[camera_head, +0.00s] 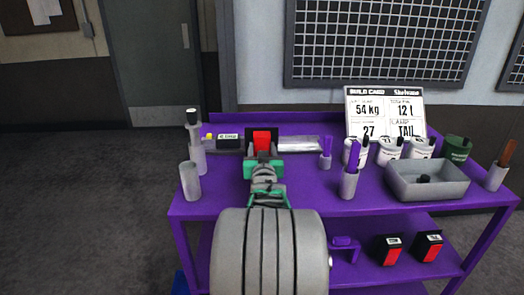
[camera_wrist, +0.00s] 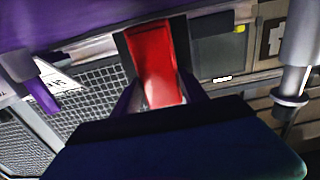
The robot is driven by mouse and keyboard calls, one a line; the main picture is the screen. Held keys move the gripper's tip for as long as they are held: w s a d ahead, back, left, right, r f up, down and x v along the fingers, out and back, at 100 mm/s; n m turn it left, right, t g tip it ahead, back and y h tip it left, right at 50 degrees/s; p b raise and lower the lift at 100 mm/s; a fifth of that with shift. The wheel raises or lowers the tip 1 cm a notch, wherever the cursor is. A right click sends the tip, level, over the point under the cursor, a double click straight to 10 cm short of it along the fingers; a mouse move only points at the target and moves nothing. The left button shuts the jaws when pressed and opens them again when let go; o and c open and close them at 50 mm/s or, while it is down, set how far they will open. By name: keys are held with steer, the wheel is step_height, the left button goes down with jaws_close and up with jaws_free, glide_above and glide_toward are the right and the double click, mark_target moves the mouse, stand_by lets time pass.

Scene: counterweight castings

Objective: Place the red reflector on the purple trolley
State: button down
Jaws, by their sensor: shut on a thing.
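The red reflector (camera_head: 262,139) has a dark housing and stands upright at my gripper, over the back-left part of the purple trolley's top (camera_head: 308,186). My gripper (camera_head: 263,156) is shut on it, and the reflector also shows between the fingers in the wrist view (camera_wrist: 153,65). I cannot tell whether its lower edge touches the trolley top, as my gripper hides it. Two more black-and-red reflectors, one at the left (camera_head: 388,251) and one at the right (camera_head: 428,247), are on the lower shelf.
Grey cylinders (camera_head: 190,181) stand left of my gripper. A purple-topped cylinder (camera_head: 348,182), white cups (camera_head: 388,148), a green cup (camera_head: 457,149) and a grey tray (camera_head: 428,183) stand to the right. A white card (camera_head: 385,112) stands behind. Bare purple top lies around my wrist.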

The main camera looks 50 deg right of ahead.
steer(key=c, duration=0.6)
jaws_free()
steer(key=shift+f, duration=0.15)
steer(key=shift+r+p, duration=0.2)
steer(key=shift+p, duration=0.1)
steer(key=shift+r+p, duration=0.55)
steer(key=shift+p, duration=0.05)
steer(key=v, duration=1.2)
steer(key=shift+f, duration=0.1)
